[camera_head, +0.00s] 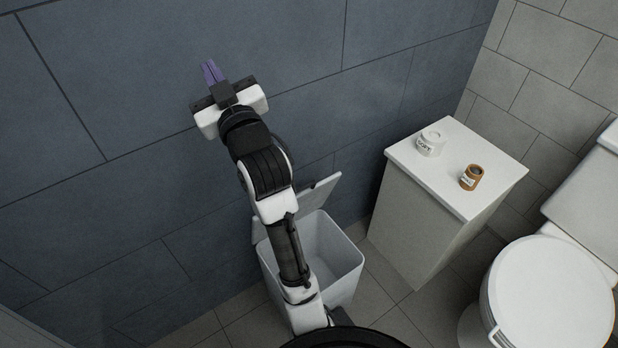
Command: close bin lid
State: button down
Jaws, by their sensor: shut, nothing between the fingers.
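The bin (345,283) is a light grey open-topped box on the floor, partly hidden behind my arm. Its lid (318,194) stands raised at the back of the bin, tilted up on the side towards the dark wall. My arm crosses in front of the lid and hides its middle. My gripper (211,72) is up and to the left of the bin, in front of the dark wall and apart from the lid. Its purple fingers are shut together with nothing between them.
A white cabinet (413,217) stands right of the bin, with a white jar (431,144) and a brown jar (471,177) on top. A toilet (553,296) stands at the far right. The dark tiled wall (190,40) runs behind the bin. Some tiled floor is clear between bin and toilet.

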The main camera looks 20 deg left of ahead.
jog(key=w+d+f+m+g+h+p, duration=0.1)
jog(key=w+d+f+h, duration=0.2)
jog(key=f, duration=0.2)
jog(key=w+d+f+g+h+p, duration=0.1)
jog(key=w+d+f+h, duration=0.15)
jog(key=f, duration=0.25)
jog(key=g+h+p, duration=0.2)
jog(key=g+h, duration=0.1)
jog(key=g, duration=0.3)
send_over(300, 188)
jog(key=s+d, duration=0.2)
jog(key=d, duration=0.1)
notch_tip(300, 188, down, 12)
jog(key=shift+m, duration=0.4)
jog(key=w+a+f, duration=0.1)
jog(key=f, duration=0.1)
jog(key=w+a+f+p, duration=0.1)
jog(key=a+f, duration=0.1)
jog(key=f, duration=0.1)
jog(key=w+a+f+p, duration=0.1)
jog(key=f, duration=0.2)
jog(key=shift+a, duration=0.15)
jog(key=shift+s+d+f+p, duration=0.35)
jog(key=shift+s+d+f, duration=0.15)
jog(key=shift+d, duration=0.1)
